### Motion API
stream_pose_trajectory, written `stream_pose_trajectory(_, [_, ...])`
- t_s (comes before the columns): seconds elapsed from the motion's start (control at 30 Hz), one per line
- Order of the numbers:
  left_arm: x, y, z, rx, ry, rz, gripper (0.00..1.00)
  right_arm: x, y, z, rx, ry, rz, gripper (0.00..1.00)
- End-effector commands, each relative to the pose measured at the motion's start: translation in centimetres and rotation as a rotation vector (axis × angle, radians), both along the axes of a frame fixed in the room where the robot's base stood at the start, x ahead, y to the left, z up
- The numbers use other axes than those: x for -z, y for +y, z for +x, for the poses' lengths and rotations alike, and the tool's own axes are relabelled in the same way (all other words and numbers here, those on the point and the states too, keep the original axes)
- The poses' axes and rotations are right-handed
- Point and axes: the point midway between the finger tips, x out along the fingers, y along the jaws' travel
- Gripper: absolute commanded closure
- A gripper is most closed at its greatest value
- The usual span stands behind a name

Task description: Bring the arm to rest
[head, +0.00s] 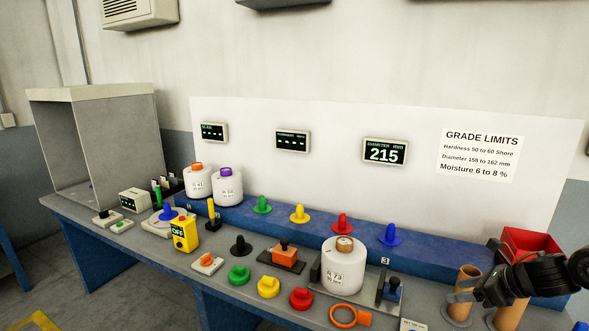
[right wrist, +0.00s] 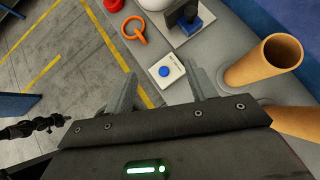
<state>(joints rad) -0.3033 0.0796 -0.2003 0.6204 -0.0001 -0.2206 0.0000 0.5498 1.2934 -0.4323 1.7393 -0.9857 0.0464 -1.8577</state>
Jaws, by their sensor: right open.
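My right gripper (head: 484,291) is at the right end of the bench in the head view, beside the cardboard tubes. In the right wrist view its two fingers (right wrist: 165,88) are spread apart with nothing between them, above the bench edge. A small white box with a blue button (right wrist: 164,72) lies beyond the fingertips. My left gripper cannot be made out; a dark arm part shows at the left edge of the right wrist view.
Cardboard tubes (head: 463,290) stand close to the right gripper, with a red bin (head: 528,243) behind. A white bobbin (head: 344,268) sits on a gauge, with an orange ring (head: 345,316) in front. Two bobbins (head: 228,187) stand farther left. Open floor (right wrist: 75,75) lies before the bench.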

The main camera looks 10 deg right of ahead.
Motion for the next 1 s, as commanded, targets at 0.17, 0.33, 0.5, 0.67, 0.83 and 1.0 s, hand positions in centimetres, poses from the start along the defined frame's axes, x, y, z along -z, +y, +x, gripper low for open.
stream_pose_trajectory(0.17, [0.0,0.0,0.8,0.0,-0.01,0.0,1.0,2.6,3.3,0.8,0.065,0.02,0.073,0.44])
stream_pose_trajectory(0.33, [0.0,0.0,1.5,0.0,-0.02,-0.001,1.0,5.8,7.4,0.9,0.193,0.054,0.196,0.44])
stream_pose_trajectory(0.5, [0.0,0.0,0.6,0.0,-0.009,0.0,1.0,10.1,13.5,-0.2,0.439,0.126,0.431,0.44])
stream_pose_trajectory(0.67, [0.0,0.1,-0.4,0.0,0.005,0.001,1.0,14.3,20.1,-4.4,0.919,0.291,0.848,0.44])
stream_pose_trajectory(0.83, [0.0,0.1,0.1,0.0,-0.001,0.001,1.0,17.4,22.4,-11.8,1.587,0.499,1.291,0.44])
stream_pose_trajectory(1.0, [0.0,0.1,0.3,0.0,-0.003,0.001,1.0,19.3,22.8,-18.4,2.095,0.614,1.526,0.44])
